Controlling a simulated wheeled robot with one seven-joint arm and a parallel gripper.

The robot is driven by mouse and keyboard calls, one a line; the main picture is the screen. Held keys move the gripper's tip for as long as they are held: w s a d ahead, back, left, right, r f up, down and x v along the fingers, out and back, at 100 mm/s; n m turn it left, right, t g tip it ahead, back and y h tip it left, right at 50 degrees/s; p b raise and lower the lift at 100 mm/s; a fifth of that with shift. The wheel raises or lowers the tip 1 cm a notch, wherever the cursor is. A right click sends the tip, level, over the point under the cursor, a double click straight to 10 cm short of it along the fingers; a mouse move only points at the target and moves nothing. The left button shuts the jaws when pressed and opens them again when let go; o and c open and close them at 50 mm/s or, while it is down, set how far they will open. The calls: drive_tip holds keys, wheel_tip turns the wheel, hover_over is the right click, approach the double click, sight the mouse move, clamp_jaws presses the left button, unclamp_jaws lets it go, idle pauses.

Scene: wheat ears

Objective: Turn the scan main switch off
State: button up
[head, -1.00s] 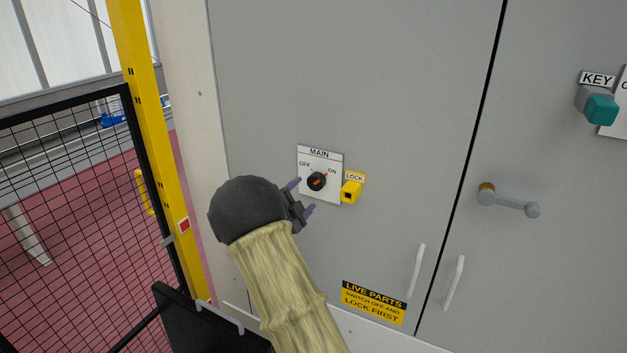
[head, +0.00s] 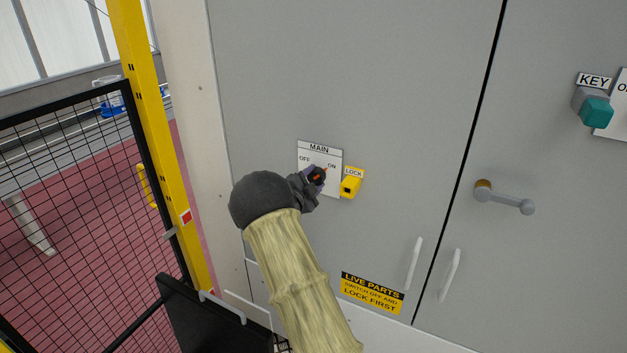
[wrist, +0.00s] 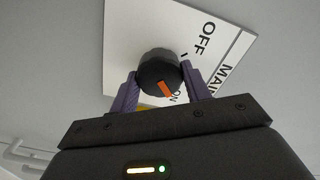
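The main switch (head: 317,176) is a round black knob with an orange mark, on a white plate (head: 334,155) lettered MAIN, OFF and ON. In the wrist view the knob (wrist: 157,72) has its orange mark pointing towards ON. My gripper (head: 314,179) is at the knob, with one purple finger on each side of it. In the wrist view both fingertips of my gripper (wrist: 159,76) appear to press against the knob's sides. My gripper partly hides the knob and the plate's lower left in the head view.
A yellow LOCK fitting (head: 350,187) sits close to the right of the plate. A crank handle (head: 505,199) and a teal key switch (head: 596,110) are farther right on the grey cabinet. A black mesh fence (head: 70,190) with a yellow post (head: 153,130) stands at left.

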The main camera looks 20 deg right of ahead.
drive_tip(key=shift+f+n, duration=0.1)
drive_tip(key=shift+n, duration=0.2)
drive_tip(key=n+b, duration=0.2)
drive_tip(key=n, duration=0.5)
drive_tip(key=shift+n, duration=0.3)
drive_tip(key=n+p, duration=0.1)
drive_tip(key=n, duration=0.4)
drive_tip(key=shift+a+n+p, duration=0.1)
drive_tip(key=shift+n+p, duration=0.7)
drive_tip(key=shift+n, duration=1.6)
drive_tip(key=o, duration=1)
drive_tip(key=shift+c, duration=0.2)
